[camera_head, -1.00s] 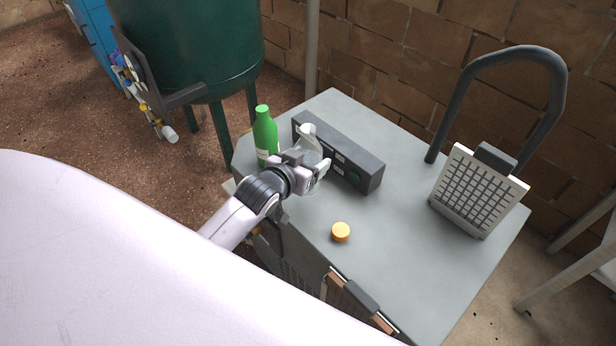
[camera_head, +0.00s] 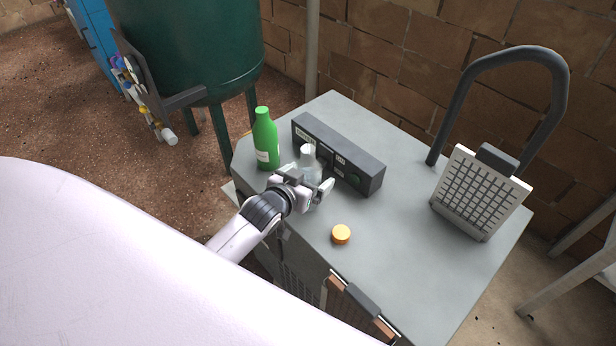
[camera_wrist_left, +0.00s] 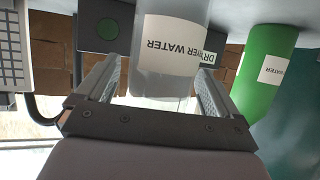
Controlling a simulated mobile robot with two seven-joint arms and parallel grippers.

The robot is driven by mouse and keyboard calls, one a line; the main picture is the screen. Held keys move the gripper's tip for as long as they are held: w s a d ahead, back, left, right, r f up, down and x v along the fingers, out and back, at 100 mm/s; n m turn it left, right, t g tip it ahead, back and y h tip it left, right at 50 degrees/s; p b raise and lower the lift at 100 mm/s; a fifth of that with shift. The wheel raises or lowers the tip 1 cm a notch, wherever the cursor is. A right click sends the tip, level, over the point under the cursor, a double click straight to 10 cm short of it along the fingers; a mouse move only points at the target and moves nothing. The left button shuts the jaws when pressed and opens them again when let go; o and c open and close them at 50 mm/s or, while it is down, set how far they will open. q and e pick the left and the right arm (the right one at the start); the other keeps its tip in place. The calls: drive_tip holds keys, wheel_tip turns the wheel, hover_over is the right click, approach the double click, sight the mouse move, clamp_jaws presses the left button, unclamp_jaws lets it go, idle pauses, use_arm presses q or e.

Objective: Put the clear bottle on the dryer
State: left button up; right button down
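The clear bottle (camera_head: 308,168), with a whitish cap, stands upright on the grey cabinet top in front of the long dark box labelled as the dryer (camera_head: 365,172). Its WATER label shows in the left wrist view (camera_wrist_left: 172,45), which is upside down. My left gripper (camera_head: 309,187) has its fingers apart on either side of the bottle. In the wrist view (camera_wrist_left: 160,90) a narrow gap shows beside the left-hand finger; contact at the other finger is unclear. The dryer also shows behind the bottle there (camera_wrist_left: 105,42). My right gripper is not in view.
A green bottle (camera_head: 265,140) stands close left of the dryer. A white grid-faced panel (camera_head: 480,190) and a dark curved tube (camera_head: 505,60) are at the right. The cabinet top (camera_head: 400,240) between is clear.

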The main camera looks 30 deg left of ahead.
use_arm(q)
drive_tip(key=shift+r, duration=0.15)
drive_tip(key=shift+s+r, duration=0.1)
drive_tip(key=p+v, duration=0.1)
drive_tip(key=v, duration=1)
drive_tip(key=s+d+f+m+g+h, duration=0.1)
drive_tip(key=s+d+f, duration=0.1)
drive_tip(key=s+f, duration=0.3)
drive_tip(key=s+d+f+m+g+h, duration=0.1)
drive_tip(key=s+d+f+g, duration=0.1)
drive_tip(key=s+f, duration=0.3)
drive_tip(key=s+d, duration=0.1)
drive_tip(key=s, duration=0.1)
drive_tip(key=shift+s+d, duration=0.25)
drive_tip(key=shift+s, duration=0.05)
